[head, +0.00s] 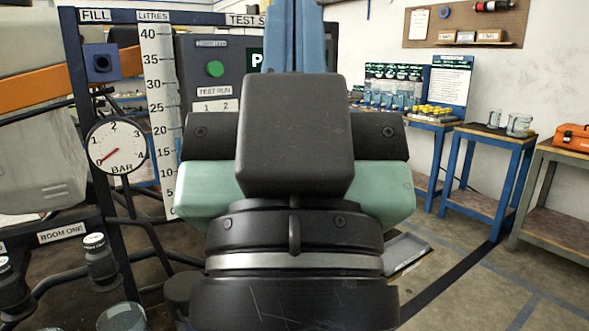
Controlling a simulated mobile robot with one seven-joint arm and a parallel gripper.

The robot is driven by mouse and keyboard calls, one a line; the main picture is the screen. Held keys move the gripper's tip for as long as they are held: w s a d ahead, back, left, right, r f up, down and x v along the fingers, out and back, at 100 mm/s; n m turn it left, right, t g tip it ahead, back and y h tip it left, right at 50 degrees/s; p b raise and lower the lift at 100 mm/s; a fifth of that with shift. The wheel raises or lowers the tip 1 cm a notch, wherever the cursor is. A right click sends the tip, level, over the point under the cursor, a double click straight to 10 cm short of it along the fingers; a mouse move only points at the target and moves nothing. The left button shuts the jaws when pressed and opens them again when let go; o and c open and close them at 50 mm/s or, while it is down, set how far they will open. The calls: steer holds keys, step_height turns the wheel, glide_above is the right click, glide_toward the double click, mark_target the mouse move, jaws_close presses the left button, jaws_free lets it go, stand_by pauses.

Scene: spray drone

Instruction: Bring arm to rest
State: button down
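My gripper (294,12) fills the middle of the head view, seen from behind. It has a black wrist, a dark box and mint-green side parts. Two blue fingers rise behind the box, side by side with only a thin line between them. They look shut, with nothing visible between them. Their tips run out at the top edge. The gripper hides part of the test stand (190,62) behind it.
At left are a litre scale (158,100), a bar gauge (116,146) and capped bottles (97,258). Blue tables (496,137) and a bench with an orange toolbox (573,139) line the right wall. The floor at lower right is open.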

step_height(320, 180, up, 25)
steer(key=p, duration=2.2)
